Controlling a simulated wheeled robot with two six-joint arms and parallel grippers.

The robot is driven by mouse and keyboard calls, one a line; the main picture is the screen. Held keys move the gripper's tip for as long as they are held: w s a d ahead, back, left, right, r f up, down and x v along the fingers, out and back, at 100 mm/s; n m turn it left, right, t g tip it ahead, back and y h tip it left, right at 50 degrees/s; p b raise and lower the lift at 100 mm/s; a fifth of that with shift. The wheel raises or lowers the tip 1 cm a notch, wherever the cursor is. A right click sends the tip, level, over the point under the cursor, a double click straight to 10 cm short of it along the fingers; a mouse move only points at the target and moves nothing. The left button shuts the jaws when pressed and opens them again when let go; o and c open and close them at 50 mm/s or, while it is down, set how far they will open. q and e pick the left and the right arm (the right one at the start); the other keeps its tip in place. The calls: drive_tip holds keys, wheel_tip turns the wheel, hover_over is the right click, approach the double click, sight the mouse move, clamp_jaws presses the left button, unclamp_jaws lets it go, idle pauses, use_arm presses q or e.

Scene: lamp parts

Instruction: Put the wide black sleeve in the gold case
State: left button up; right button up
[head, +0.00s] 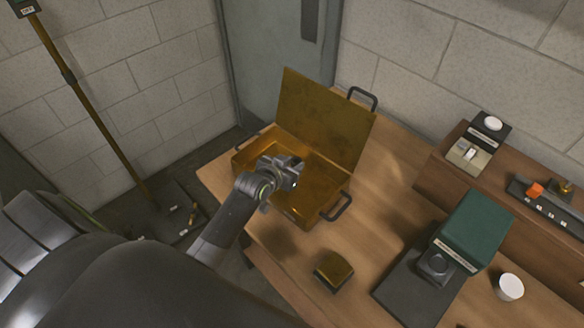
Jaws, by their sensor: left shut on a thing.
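The gold case (322,196) stands open on the wooden table, its lid (325,118) tilted up at the back and a dark handle on its right side. My left gripper (292,173) is over the case's open tray, in its left-middle part. It is shut on a small dark thing, which I take for the wide black sleeve; its shape is mostly lost against the dark jaws. I cannot tell whether it touches the case floor. No other black sleeve shows clearly. My right gripper is out of view.
A small gold-topped dark block (333,269) lies in front of the case. To the right are a green-topped device (474,229) on a black base, a white cup (510,287) and a wooden shelf (452,178) with switches. Bare table (385,205) lies between case and device.

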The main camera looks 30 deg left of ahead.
use_arm(q)
drive_tip(key=shift+f, duration=0.85)
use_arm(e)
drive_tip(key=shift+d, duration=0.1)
use_arm(q)
drive_tip(key=shift+f, duration=0.15)
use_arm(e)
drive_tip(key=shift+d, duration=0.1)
use_arm(q)
drive_tip(key=o, duration=0.9)
drive_tip(key=shift+o, duration=0.2)
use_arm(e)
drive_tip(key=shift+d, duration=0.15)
use_arm(q)
drive_tip(key=b+v, duration=0.1)
drive_tip(key=v, duration=1.1)
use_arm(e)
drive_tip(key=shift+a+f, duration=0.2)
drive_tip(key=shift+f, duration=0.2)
